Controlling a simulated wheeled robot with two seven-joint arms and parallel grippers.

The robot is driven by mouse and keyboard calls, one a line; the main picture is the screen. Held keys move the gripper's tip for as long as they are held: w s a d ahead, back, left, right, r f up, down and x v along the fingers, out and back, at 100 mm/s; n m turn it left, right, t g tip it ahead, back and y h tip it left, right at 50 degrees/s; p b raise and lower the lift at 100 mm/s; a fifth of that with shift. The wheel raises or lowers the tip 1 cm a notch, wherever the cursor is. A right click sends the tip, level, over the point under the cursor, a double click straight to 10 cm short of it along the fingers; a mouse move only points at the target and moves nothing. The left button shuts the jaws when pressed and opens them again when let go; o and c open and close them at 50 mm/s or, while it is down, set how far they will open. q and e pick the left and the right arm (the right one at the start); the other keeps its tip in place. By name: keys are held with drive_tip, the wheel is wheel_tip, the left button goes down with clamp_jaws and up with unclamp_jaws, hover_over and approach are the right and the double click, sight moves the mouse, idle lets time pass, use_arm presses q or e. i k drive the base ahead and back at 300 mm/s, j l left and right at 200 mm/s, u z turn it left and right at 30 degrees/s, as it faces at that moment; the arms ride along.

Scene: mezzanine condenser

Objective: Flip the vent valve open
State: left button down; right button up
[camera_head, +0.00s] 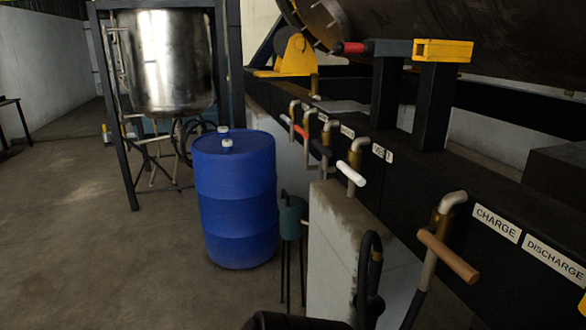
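A row of bent pipes with valve handles runs along the dark beam on the right. A label that seems to read VENT (382,153) is on the beam, just right of a pipe elbow (358,145). A white handle (351,173) sits below that elbow, over a pale block. I cannot tell from this view whether that valve is open or shut. Neither of my grippers can be made out.
A wooden-coloured handle (447,256) is nearer, beside the CHARGE label (496,223) and DISCHARGE label (554,259). A red handle (300,131) is farther back. A blue drum (235,200) and steel tank (165,60) stand left.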

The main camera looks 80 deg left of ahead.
sight(343, 165)
drive_tip(key=u, duration=2.3)
